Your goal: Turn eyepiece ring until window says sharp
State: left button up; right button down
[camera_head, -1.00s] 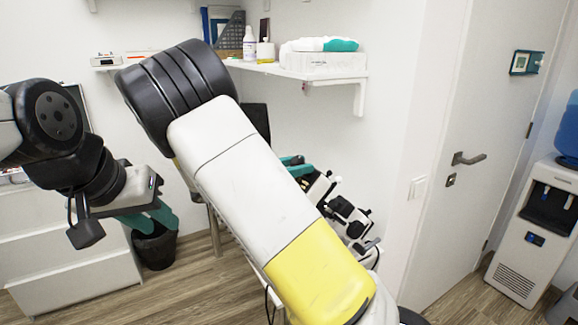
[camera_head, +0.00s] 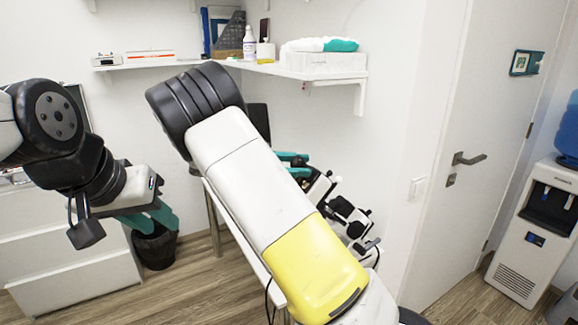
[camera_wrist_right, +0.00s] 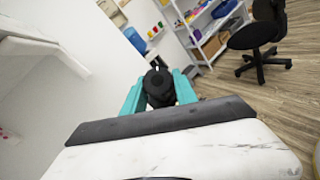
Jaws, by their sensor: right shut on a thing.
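In the right wrist view, my right gripper (camera_wrist_right: 158,92) has its two teal fingers on either side of a black round eyepiece ring (camera_wrist_right: 158,78) and is shut on it. In the head view my right arm covers most of that gripper; only teal parts (camera_head: 293,158) show beside the black and white instrument (camera_head: 345,212). The instrument is partly hidden behind my arm. No window with a readable word shows in either view. My left gripper (camera_head: 158,218) hangs at the left, away from the instrument; the gap between its teal fingers is unclear.
A wall shelf (camera_head: 345,75) with bottles and a white box runs behind my right arm. A white drawer cabinet (camera_head: 75,270) and a black bin (camera_head: 155,248) stand at the left. A door (camera_head: 480,130) and water dispenser (camera_head: 535,225) stand at the right. A black chair (camera_wrist_right: 257,35) stands beyond the gripper.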

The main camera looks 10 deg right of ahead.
dwell(0.3)
jog(key=c, duration=1)
grip_release()
jog(key=shift+o, duration=0.2)
jog(key=shift+a, duration=0.15)
jog(key=a, duration=0.7)
jog(key=shift+w+a+r, duration=0.3)
jog(key=shift+w+r, duration=0.05)
